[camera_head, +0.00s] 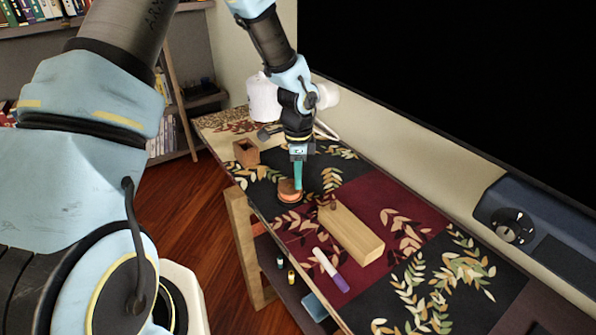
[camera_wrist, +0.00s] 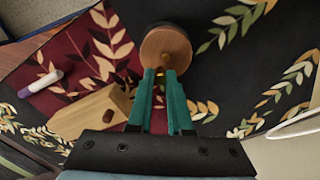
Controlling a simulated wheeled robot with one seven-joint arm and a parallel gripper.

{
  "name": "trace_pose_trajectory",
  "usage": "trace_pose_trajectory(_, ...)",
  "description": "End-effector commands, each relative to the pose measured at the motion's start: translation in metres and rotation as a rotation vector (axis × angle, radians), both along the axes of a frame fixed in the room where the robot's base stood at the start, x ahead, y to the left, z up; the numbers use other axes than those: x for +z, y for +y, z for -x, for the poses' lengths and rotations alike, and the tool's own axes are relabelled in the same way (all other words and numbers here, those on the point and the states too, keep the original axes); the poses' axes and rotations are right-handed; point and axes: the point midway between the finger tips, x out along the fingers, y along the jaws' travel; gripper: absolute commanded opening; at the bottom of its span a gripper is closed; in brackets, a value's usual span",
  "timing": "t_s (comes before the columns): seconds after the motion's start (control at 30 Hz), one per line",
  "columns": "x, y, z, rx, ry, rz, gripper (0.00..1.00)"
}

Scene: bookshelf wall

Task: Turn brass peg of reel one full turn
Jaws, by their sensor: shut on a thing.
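The reel (camera_head: 289,193) lies on the patterned cloth near the table's left edge, with a round wooden top. In the wrist view its wooden face (camera_wrist: 152,48) is just ahead of my fingertips. The small brass peg (camera_wrist: 166,59) stands off-centre on that face, between the tips. My gripper (camera_head: 298,184) points down over the reel with teal fingers. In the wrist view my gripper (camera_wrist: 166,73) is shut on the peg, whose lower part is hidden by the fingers.
A long wooden block (camera_head: 352,235) lies right of the reel, with a white and purple marker (camera_head: 330,270) in front. A wooden box (camera_head: 246,152) stands behind at left. A white object (camera_head: 263,98) is at the back. A dark blue device (camera_head: 545,235) is at the right.

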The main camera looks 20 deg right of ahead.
Motion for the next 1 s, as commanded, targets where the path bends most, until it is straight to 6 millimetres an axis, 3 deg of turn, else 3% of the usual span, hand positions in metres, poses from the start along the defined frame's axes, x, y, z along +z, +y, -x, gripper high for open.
trace_pose_trajectory(0.5,0.003,0.007,0.007,-0.46,0.0,0.001,0.0)
trace_pose_trajectory(1.0,0.001,0.012,0.008,-0.675,0.0,0.0,0.0)
